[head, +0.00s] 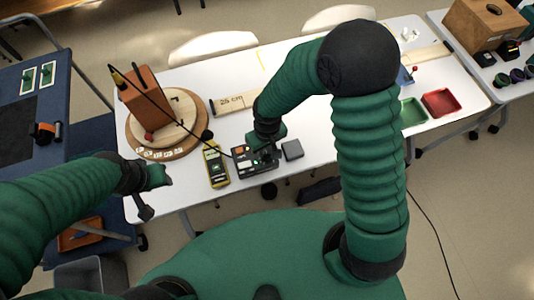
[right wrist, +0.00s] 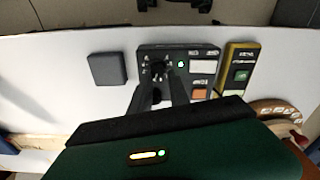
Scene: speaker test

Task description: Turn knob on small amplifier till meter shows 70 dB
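The small amplifier (head: 252,163) is a dark box with orange and white patches near the table's front edge. In the right wrist view it (right wrist: 205,52) shows a lit green light and a black round knob (right wrist: 158,69) with white marks around it. My right gripper (right wrist: 159,82) is at the knob, its fingers apart on either side; whether they touch it is unclear. In the head view this gripper (head: 266,152) covers the knob. The yellow meter (head: 216,165) lies left of the amplifier; its reading is too small to read. My left gripper (head: 153,188) is empty, fingers spread, by the table's front left edge.
A brown speaker box (head: 143,92) stands on a round wooden turntable (head: 184,137), with a black cable running over it. A dark square block (head: 292,150) sits right of the amplifier. Green (head: 413,111) and red (head: 439,103) trays lie farther right.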

